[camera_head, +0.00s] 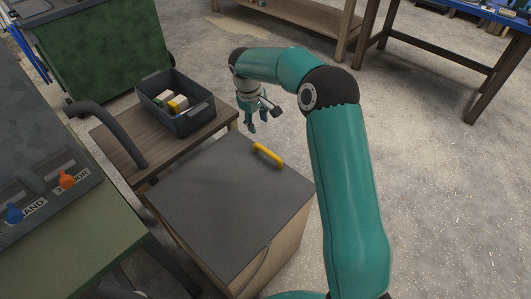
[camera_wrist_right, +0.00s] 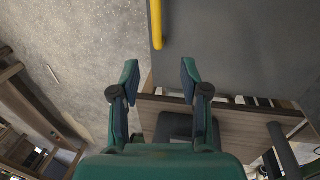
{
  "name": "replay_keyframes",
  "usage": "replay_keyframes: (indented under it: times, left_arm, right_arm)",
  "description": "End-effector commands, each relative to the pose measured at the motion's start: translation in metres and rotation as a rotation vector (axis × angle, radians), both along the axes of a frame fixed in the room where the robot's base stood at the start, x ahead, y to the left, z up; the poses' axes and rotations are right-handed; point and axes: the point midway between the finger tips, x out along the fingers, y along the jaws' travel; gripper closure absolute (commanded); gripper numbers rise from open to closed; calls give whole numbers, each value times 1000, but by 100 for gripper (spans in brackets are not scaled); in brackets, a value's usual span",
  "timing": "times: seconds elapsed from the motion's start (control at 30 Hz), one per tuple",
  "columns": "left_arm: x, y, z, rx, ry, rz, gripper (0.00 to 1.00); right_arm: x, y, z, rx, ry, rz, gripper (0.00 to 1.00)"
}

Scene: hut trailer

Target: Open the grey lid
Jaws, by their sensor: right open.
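The grey lid (camera_head: 225,198) lies flat and closed on top of a wooden box (camera_head: 282,240). A yellow bar handle (camera_head: 268,155) sits near its far right edge. In the right wrist view the lid (camera_wrist_right: 240,50) fills the upper right, with the yellow handle (camera_wrist_right: 157,22) at the top. My right gripper (camera_head: 250,122) is open and empty, above and just beyond the lid's far edge, to the left of the handle and apart from it. In the wrist view its two fingers (camera_wrist_right: 157,78) point toward the lid's corner. My left gripper is not in view.
A dark bin (camera_head: 192,122) with small boxes inside stands on a wooden table (camera_head: 150,165) behind the lid. A grey curved pipe (camera_head: 110,125) rises at the left. A bench with blue and orange knobs (camera_head: 66,180) is at far left. Open floor (camera_head: 430,190) lies right.

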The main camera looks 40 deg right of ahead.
Motion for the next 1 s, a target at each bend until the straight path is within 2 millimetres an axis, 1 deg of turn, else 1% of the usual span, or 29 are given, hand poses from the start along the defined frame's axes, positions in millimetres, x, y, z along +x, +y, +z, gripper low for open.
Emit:
replay_keyframes:
  times: [0.07,0.17,0.37,0.7,0.83,1.0]
  left_arm:
    - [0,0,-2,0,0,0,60]
    - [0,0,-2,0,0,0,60]
    - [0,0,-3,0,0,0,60]
    - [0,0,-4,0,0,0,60]
    - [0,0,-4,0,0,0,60]
    - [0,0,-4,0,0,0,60]
  right_arm:
    - [-1,-5,0,-9,5,-7,55]
    - [-1,-8,-8,-10,7,-8,55]
    - [-1,-14,-43,-9,9,-6,55]
    - [1,-27,-115,-7,8,-7,55]
    - [1,-31,-137,-7,7,-7,55]
    - [2,-35,-154,-9,5,-6,55]
